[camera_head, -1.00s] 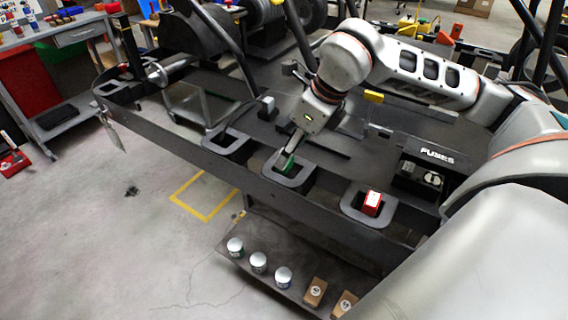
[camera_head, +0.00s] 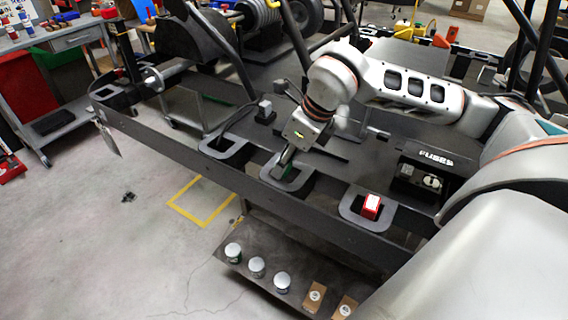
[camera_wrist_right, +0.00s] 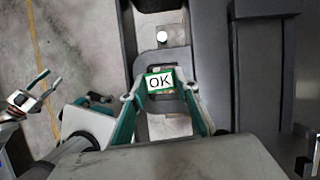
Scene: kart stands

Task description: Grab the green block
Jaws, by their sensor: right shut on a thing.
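The green block (camera_wrist_right: 159,80) has a white top marked "OK" in the right wrist view. It stands in a dark grey square-ringed holder (camera_head: 299,187), the middle one of three along the stand's edge. My right gripper (camera_wrist_right: 160,91) is shut on it, with a green-lined finger on either side. In the head view my right gripper (camera_head: 284,165) reaches down into the holder and mostly hides the block. A small two-fingered shape at the left of the right wrist view looks like my left gripper (camera_wrist_right: 31,98); its opening is unclear.
A red block (camera_head: 371,206) stands in the holder to the right, beside the "FUSES" box (camera_head: 424,178). The left holder (camera_head: 224,148) looks empty. Several white-topped cans (camera_head: 257,266) and brown boxes (camera_head: 315,296) sit on a lower shelf.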

